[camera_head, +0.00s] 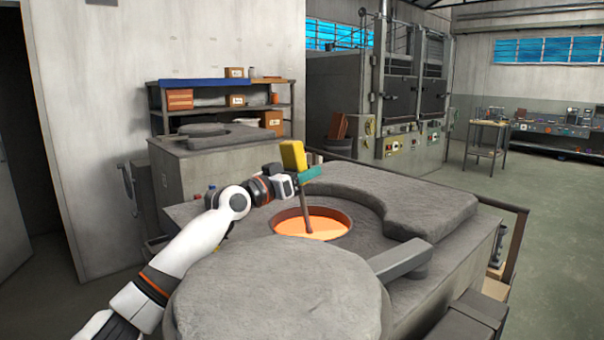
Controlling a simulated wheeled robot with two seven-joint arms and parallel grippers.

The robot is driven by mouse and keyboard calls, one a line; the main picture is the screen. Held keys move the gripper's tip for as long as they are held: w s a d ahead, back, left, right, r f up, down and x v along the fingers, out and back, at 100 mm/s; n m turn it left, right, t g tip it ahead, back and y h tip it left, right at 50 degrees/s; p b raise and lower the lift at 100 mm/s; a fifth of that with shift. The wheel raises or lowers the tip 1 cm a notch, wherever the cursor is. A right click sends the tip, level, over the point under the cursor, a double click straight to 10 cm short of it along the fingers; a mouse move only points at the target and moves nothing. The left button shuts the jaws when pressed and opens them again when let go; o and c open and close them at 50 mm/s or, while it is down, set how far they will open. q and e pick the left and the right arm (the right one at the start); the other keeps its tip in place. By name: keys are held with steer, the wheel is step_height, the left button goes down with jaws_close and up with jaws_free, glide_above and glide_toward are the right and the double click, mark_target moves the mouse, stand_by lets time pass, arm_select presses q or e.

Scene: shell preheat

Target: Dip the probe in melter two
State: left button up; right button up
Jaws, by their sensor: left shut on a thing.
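My left arm comes in from the lower left. My left gripper (304,175) is shut on the probe, which has a yellow body (293,155) and a dark rod (306,207) pointing down. The probe is slightly tilted, and the rod's lower end meets the glowing orange melt (312,228) in the round opening of the near melter (195,210). How deep the tip goes is hidden. I cannot read a number on this melter. My right gripper is not in view.
A round stone-like lid (275,295) lies in front of the opening. Another melter (215,160) stands behind at left, near a shelf (215,83). Open floor lies at right.

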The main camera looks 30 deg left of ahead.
arm_select(q)
steer(key=shift+r, duration=0.1)
step_height(320, 180, up, 11)
steer(key=p, duration=0.8)
stand_by(0.4)
